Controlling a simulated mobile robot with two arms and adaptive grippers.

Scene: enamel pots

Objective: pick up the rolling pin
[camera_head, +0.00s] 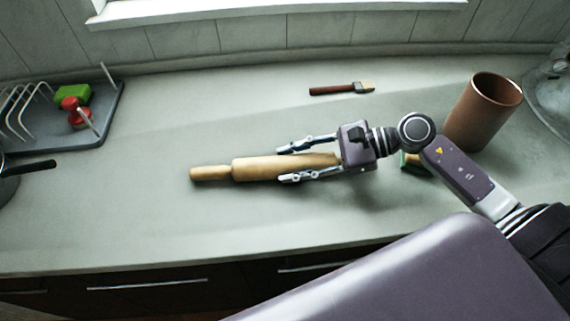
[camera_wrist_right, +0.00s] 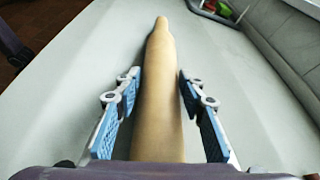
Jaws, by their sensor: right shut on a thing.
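The wooden rolling pin (camera_head: 260,168) lies lengthwise over the grey-green worktop, its free handle pointing left. My right gripper (camera_head: 284,165) is shut on the pin's body, one finger along each long side, and its palm covers the pin's right end. In the right wrist view the pin (camera_wrist_right: 158,100) runs straight out between the blue finger pads of the gripper (camera_wrist_right: 159,76). Whether the pin touches the worktop is hard to tell. My left gripper is out of view.
A brown pot (camera_head: 484,112) stands right of the gripper. A small green and tan item (camera_head: 412,161) is partly hidden behind my wrist. A brush (camera_head: 342,88) lies at the back. A grey rack (camera_head: 100,125) with a green block stands left. The worktop's left-centre is clear.

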